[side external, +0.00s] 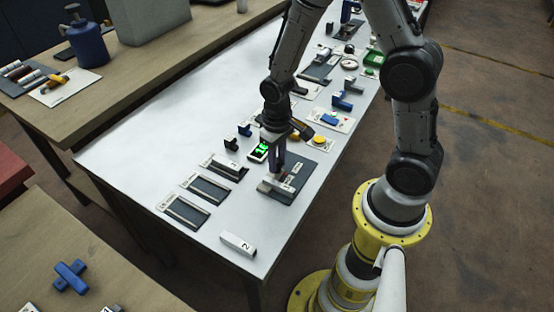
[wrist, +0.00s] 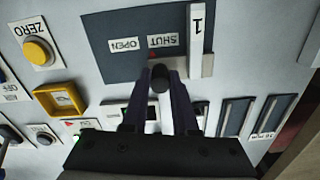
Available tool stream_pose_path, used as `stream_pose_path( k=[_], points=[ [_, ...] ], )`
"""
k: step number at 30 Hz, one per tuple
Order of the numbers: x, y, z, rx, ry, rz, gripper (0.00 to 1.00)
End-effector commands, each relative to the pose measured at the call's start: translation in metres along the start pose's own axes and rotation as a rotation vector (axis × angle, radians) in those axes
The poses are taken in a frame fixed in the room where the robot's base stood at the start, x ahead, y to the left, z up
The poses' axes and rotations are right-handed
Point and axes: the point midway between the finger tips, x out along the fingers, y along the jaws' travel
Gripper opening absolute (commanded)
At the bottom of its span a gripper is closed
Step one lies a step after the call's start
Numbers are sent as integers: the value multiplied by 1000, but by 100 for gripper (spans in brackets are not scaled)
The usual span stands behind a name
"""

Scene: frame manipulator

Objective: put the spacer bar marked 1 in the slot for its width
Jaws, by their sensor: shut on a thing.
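The spacer bar marked 1 (wrist: 197,27) is white and stands against a grey jaw (wrist: 208,64) at the right edge of a dark plate (wrist: 105,58) in the wrist view. The plate carries OPEN and SHUT labels and a small red pointer. My gripper (wrist: 161,73) is shut on a round dark knob (wrist: 160,82) at the plate's edge, apart from the bar. In the side view my gripper (side external: 282,166) is over the same plate (side external: 311,165). Slotted trays (side external: 183,213) lie to the left; their width labels are too small to read surely.
A white bar marked 2 (side external: 238,243) lies near the table's front end. A device with a green display (side external: 257,152) is beside the plate. A yellow ZERO button (wrist: 37,50) and a yellow square frame (wrist: 60,100) are nearby. The table's left side is clear.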

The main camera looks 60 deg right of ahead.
Motion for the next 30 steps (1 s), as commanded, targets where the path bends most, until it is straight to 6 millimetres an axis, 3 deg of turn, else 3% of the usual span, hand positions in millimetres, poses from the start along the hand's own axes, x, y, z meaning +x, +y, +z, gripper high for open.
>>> stream_pose_path(
  k=[21,30],
  points=[
    [-1,1,-1,1,3,-1,0],
    [-1,35,-8,6,3,0,0]
  ],
)
